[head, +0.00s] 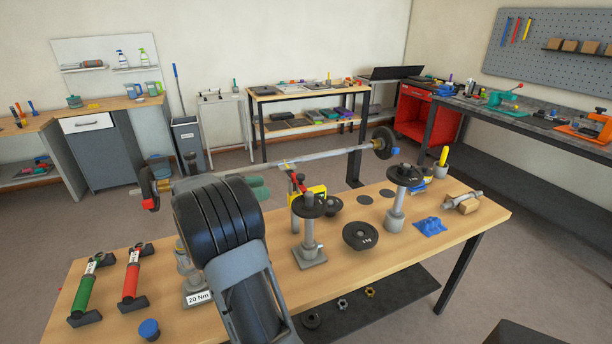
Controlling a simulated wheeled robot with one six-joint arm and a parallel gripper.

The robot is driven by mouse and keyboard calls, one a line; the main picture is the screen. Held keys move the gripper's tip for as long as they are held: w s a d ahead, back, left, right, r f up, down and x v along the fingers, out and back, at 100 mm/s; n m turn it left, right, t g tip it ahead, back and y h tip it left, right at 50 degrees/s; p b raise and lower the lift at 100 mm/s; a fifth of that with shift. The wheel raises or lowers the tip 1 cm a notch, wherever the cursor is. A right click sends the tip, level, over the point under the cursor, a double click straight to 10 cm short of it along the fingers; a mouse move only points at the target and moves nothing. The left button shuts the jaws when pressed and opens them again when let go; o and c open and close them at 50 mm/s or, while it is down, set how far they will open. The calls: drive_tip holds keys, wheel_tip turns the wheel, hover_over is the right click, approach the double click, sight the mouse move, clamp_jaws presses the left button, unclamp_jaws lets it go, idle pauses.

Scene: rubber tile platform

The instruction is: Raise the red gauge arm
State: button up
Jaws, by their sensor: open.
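A short red arm (298,183) shows near the middle of the head view, close to a small yellow block (318,191) behind the front weight stand. It slants down to the right, and I take it for the red gauge arm. Its lower part is partly hidden by a black disc, so I cannot tell how it is mounted. My own dark ribbed arm link fills the centre left, in front of the table. My gripper's jaws do not show in this view.
A barbell (300,159) spans the table's far side. Weight stands (309,235) (396,210) and a black plate (361,236) stand on the wooden table (350,273). Green (84,290) and red (132,276) handles lie at left.

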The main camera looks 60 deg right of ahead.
sight(299, 182)
drive_tip(key=s+d+m+p, duration=0.1)
drive_tip(key=s+d+p, duration=0.2)
drive_tip(key=s+d, duration=0.5)
drive_tip(key=d, duration=0.4)
drive_tip(key=shift+r+h, duration=0.2)
drive_tip(key=shift+h, duration=0.1)
clamp_jaws()
drive_tip(key=shift+w, duration=0.1)
